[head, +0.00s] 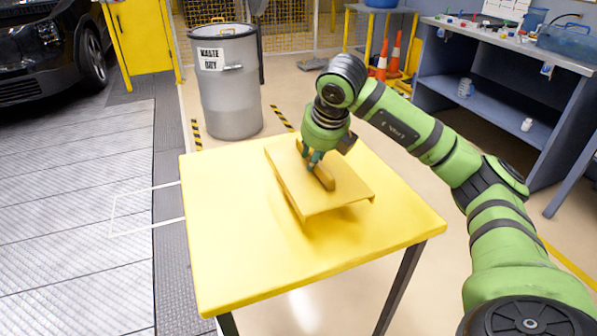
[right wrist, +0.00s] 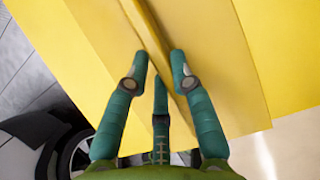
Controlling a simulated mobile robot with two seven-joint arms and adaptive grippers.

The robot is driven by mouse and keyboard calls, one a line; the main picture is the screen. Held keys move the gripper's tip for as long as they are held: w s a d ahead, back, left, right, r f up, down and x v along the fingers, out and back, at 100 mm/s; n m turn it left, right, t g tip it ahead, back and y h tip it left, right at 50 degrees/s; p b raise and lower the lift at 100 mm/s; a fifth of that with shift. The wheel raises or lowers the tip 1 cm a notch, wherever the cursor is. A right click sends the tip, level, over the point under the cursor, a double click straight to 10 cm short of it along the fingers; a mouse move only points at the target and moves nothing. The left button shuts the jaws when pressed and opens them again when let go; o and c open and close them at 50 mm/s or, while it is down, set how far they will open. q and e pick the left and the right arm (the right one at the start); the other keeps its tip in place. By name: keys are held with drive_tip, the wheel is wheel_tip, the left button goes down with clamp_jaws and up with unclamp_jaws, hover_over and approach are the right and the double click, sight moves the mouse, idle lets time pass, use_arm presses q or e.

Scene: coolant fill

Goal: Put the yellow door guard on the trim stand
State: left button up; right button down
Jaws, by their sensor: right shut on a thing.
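The yellow door guard (head: 335,199) is a flat yellow panel with bent-down edges and a raised bar handle (head: 323,179) on top. It is over the middle of a yellow-topped stand (head: 230,245) with dark legs, which I take as the trim stand. A soft shadow lies under its front edge; whether it touches the top, I cannot tell. My right gripper (head: 316,162) is shut on the handle from above. In the right wrist view, its teal fingers (right wrist: 159,62) straddle the guard's ridge (right wrist: 157,30). My left gripper is not in view.
A grey waste bin (head: 230,95) stands behind the stand. A blue workbench (head: 500,85) with small items is at the right, near orange cones (head: 382,62). A dark car (head: 50,45) and yellow cabinet (head: 140,40) are at the back left. The stand's left and front top is bare.

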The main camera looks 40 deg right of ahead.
sight(301, 169)
drive_tip(key=shift+w+a+f, duration=0.45)
drive_tip(key=shift+w, duration=0.2)
drive_tip(key=shift+w+a+f, duration=0.45)
drive_tip(key=shift+w, duration=0.15)
wheel_tip(301, 169, down, 4)
drive_tip(key=shift+f, duration=0.1)
drive_tip(key=c, duration=1.1)
unclamp_jaws()
drive_tip(key=shift+o, duration=0.2)
drive_tip(key=v, duration=1.2)
